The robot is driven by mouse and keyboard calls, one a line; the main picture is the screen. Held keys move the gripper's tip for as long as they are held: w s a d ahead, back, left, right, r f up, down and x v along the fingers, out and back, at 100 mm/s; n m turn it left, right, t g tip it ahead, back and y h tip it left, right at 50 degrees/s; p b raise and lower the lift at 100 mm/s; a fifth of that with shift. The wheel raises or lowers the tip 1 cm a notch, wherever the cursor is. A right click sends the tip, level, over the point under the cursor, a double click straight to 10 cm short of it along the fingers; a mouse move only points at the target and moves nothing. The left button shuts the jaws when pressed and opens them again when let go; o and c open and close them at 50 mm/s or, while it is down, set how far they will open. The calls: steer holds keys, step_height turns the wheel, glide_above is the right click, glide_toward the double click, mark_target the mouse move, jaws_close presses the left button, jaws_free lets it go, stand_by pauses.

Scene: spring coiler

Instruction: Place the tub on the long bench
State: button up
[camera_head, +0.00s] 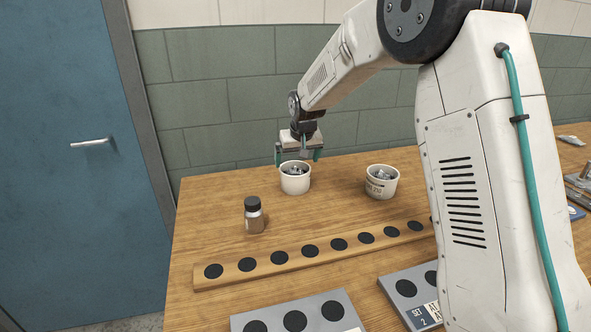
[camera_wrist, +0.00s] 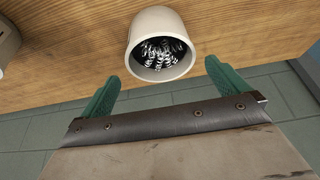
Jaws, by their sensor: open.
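A white tub (camera_head: 295,184) holding metal springs stands upright on the wooden bench top (camera_head: 330,208). A second white tub (camera_head: 382,189) with dark lettering and metal pieces inside stands to its right; I cannot tell which one the task means. My gripper (camera_head: 298,157) is open and empty, with its teal fingers either side of the first tub's rim in the head view. In the wrist view this tub (camera_wrist: 140,25) shows its springs, beyond and between the open fingertips. No finger visibly touches it.
A dark-capped brown jar (camera_head: 254,217) stands front left of the first tub. A wooden strip with black discs (camera_head: 200,279) crosses the bench. Grey disc trays (camera_head: 268,322) lie in front. A blue door (camera_head: 75,200) is left; a tiled wall (camera_head: 230,100) is behind.

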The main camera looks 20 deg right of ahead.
steer(key=v, duration=0.4)
steer(key=shift+s+r, duration=0.15)
steer(key=shift+s, duration=0.05)
steer(key=s+d+r+g, duration=0.1)
steer(key=s+r, duration=0.4)
steer(key=s, duration=0.7)
steer(key=s+d+r+g, duration=0.15)
steer(key=s+r, duration=0.35)
steer(key=s, duration=0.7)
steer(key=s+d+f, duration=0.1)
steer(key=s+f, duration=0.1)
steer(key=s, duration=2.1)
steer(key=shift+s+f+g, duration=0.3)
steer(key=shift+f+g, duration=0.1)
steer(key=shift+g, duration=0.05)
